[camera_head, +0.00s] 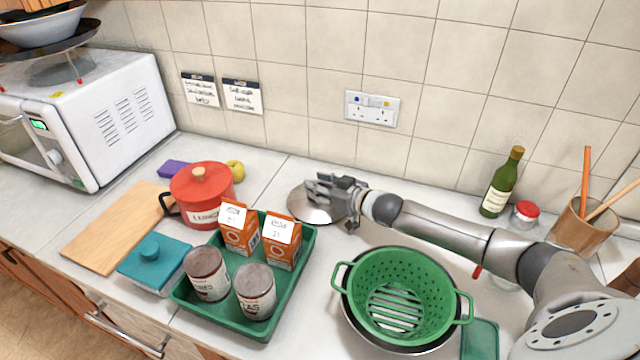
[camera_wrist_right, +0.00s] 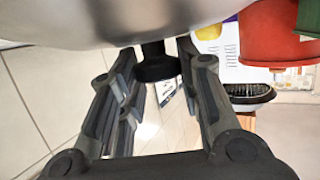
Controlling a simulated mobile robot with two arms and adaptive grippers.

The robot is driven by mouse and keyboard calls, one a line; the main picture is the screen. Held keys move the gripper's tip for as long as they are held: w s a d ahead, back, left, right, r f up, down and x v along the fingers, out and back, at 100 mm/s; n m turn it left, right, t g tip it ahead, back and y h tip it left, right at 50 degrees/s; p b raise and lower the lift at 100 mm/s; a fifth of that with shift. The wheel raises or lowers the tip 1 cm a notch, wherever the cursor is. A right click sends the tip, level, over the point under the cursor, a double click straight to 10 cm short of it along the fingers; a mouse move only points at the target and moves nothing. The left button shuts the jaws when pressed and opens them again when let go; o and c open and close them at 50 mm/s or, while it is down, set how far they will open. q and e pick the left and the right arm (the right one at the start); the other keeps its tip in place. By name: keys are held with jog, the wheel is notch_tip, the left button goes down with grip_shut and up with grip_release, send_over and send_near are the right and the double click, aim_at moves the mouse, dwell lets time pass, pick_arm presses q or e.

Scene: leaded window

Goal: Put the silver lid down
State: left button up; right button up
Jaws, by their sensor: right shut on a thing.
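The silver lid (camera_head: 305,208) is round and shiny. It is at the middle of the counter in the head view, partly covered by my right gripper (camera_head: 335,190). In the right wrist view, the lid (camera_wrist_right: 120,22) fills the top edge and its black knob (camera_wrist_right: 157,62) sits between the fingers of my right gripper (camera_wrist_right: 155,75). The right gripper is shut on the lid. I cannot tell whether the lid's rim touches the counter (camera_head: 275,178). My left gripper is not in view.
A green tray (camera_head: 190,305) with two cartons and two cans stands left of the lid. A red pot (camera_head: 203,195) is further left. A green colander (camera_head: 405,285) stands in front at right. A green bottle (camera_head: 499,190) is at the back right. Bare counter lies behind the lid.

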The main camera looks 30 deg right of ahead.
jog(key=shift+f, duration=0.15)
jog(key=o, duration=1.1)
jog(key=shift+s+d, duration=0.1)
jog(key=shift+s, duration=0.45)
jog(key=b+v, duration=0.1)
jog(key=v, duration=0.8)
jog(key=shift+s+r+b, duration=0.2)
jog(key=shift+r+b, duration=0.05)
jog(key=shift+b, duration=0.05)
jog(key=shift+v, duration=0.8)
jog(key=shift+r, duration=0.15)
